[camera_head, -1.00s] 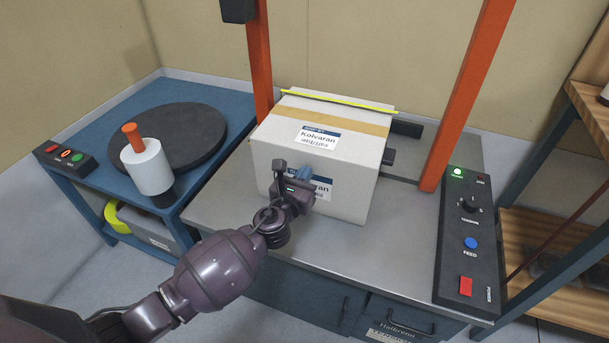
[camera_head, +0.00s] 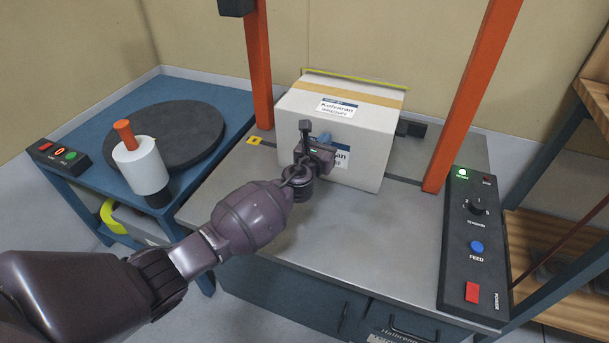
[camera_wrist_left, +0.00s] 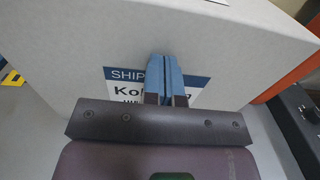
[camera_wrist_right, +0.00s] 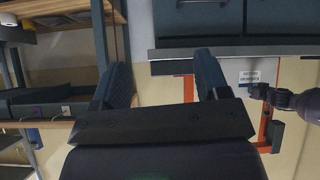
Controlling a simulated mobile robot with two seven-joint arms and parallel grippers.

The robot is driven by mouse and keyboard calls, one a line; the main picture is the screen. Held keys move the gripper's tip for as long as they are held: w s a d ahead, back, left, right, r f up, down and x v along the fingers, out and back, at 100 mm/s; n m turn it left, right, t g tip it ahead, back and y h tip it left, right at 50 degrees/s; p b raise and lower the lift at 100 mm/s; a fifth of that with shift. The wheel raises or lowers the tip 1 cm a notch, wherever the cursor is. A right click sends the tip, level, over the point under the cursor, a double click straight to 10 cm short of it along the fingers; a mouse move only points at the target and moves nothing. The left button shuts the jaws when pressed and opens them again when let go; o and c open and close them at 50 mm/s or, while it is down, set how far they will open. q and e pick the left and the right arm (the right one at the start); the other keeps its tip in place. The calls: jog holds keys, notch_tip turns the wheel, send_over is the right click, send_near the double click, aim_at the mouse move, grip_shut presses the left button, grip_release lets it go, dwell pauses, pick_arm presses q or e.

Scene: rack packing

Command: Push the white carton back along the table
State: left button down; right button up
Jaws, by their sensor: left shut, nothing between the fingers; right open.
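The white carton (camera_head: 364,122) stands upright on the grey steel table (camera_head: 372,232), between two orange posts. It has a tan tape strip and labels on its top and front. My left gripper (camera_head: 318,146) is at the carton's front face. In the left wrist view its blue fingers (camera_wrist_left: 166,78) are closed together with nothing between them, in front of the carton's front label (camera_wrist_left: 200,84), and appear to touch that face. My right gripper (camera_wrist_right: 160,85) is open and empty in its wrist view, away from the carton; the head view does not show it.
Orange posts (camera_head: 470,100) flank the carton at left and right. A control panel (camera_head: 476,245) lies along the table's right edge. A blue side table with a dark turntable (camera_head: 165,135) and a white roll (camera_head: 140,168) stands at left. The table's front is clear.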

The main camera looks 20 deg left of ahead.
pick_arm(q)
jog(key=w+b, duration=0.1)
jog(key=w, duration=0.3)
jog(key=shift+w+d, duration=0.1)
jog(key=shift+w, duration=0.1)
pick_arm(e)
jog(key=shift+f, duration=0.35)
pick_arm(q)
jog(key=shift+s, duration=0.1)
pick_arm(e)
jog(key=shift+s, duration=0.1)
